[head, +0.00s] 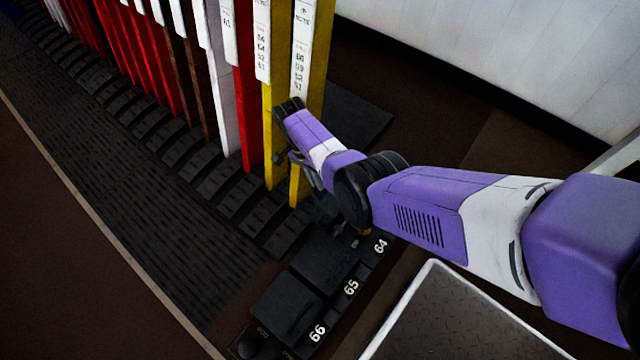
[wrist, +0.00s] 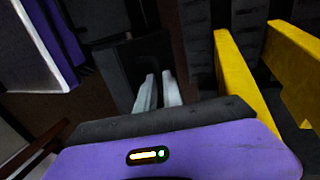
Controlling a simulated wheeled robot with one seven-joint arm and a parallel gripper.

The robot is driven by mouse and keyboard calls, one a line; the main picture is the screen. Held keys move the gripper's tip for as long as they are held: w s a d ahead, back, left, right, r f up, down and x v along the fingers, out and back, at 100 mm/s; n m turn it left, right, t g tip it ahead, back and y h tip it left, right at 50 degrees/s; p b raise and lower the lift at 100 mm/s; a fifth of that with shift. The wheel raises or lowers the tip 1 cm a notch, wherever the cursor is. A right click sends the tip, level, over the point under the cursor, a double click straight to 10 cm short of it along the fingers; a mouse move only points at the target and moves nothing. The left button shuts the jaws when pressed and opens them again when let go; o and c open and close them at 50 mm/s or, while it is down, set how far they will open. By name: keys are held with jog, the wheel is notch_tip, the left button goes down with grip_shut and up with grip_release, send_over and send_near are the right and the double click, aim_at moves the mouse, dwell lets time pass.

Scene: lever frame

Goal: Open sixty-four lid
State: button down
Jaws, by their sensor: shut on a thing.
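The white number 64 (head: 380,246) marks the end of a row of black lidded units on the floor frame. The sixty-four lid is mostly hidden behind my wrist in the head view. In the wrist view a dark flat piece (wrist: 115,65), which seems to be this lid, lies just left of the fingertips. My gripper (wrist: 159,77) shows two pale fingers close together, shut on a thin dark part at its edge. The exact contact is too dark to see. In the head view my gripper (head: 314,178) is partly covered by my own arm.
The 65 lid (head: 323,262) and 66 lid (head: 286,304) sit closed beside it. Tall yellow levers (head: 274,140) stand close to my wrist, with red, white and brown levers beyond. A pale-rimmed metal plate (head: 460,320) lies at the lower right.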

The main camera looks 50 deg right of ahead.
jog(key=shift+w+f+b, duration=0.25)
jog(key=shift+f+b, duration=0.05)
jog(key=shift+f, duration=0.25)
jog(key=c, duration=1.5)
grip_release()
jog(key=shift+w+r, duration=0.1)
jog(key=shift+w, duration=0.05)
jog(key=shift+r, duration=0.1)
jog(key=shift+p+v, duration=1.7)
jog(key=shift+v, duration=2.1)
jog(key=shift+w, duration=0.15)
